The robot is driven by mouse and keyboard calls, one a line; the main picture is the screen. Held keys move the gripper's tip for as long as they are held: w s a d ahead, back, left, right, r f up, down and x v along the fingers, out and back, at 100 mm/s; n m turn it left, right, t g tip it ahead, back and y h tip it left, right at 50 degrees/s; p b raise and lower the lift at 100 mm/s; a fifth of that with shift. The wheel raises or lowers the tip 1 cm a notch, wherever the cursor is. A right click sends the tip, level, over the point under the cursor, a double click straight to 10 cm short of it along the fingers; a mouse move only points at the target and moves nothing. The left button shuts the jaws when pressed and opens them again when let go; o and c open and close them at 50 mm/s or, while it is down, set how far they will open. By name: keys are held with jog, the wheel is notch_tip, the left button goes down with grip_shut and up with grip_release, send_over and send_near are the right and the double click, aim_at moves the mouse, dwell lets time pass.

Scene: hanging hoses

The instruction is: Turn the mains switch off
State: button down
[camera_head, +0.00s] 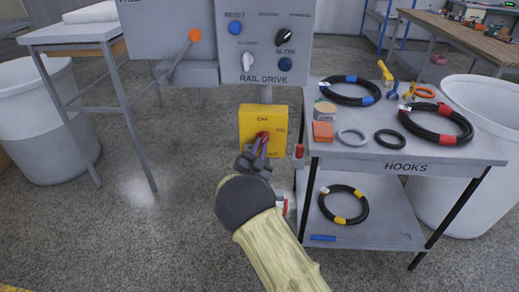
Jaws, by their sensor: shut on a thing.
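The mains switch is a yellow box (250,119) with "OFF" printed at its top, below the rail drive panel. Its red handle (263,137) is in the middle of the box face. My gripper (261,146) is at the front of the box, with its fingers shut on the red handle. The fingers and wrist hide the lower part of the box and part of the handle, so the handle's exact angle is hard to tell.
The grey rail drive panel (265,65) with knobs is above the box. A lever with an orange knob (195,35) is to its left. A trolley (465,152) marked "HOOKS", carrying hoses, stands close on the right. White bins (25,115) stand at both sides. Floor at left centre is clear.

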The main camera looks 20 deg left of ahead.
jog(key=n+y, duration=0.1)
jog(key=n, duration=0.2)
jog(key=n+y, duration=0.2)
jog(key=n, duration=0.1)
jog(key=n+y, duration=0.1)
jog(key=n, duration=0.2)
jog(key=shift+d+f+y, duration=0.2)
jog(key=shift+y, duration=0.1)
jog(key=shift+n, duration=0.3)
jog(key=c, duration=1.7)
grip_release()
jog(key=shift+r, duration=0.1)
jog(key=v, duration=1.7)
jog(key=shift+s+d+f+p, duration=0.1)
jog(key=shift+d+f+p, duration=0.15)
jog(key=shift+p, duration=0.1)
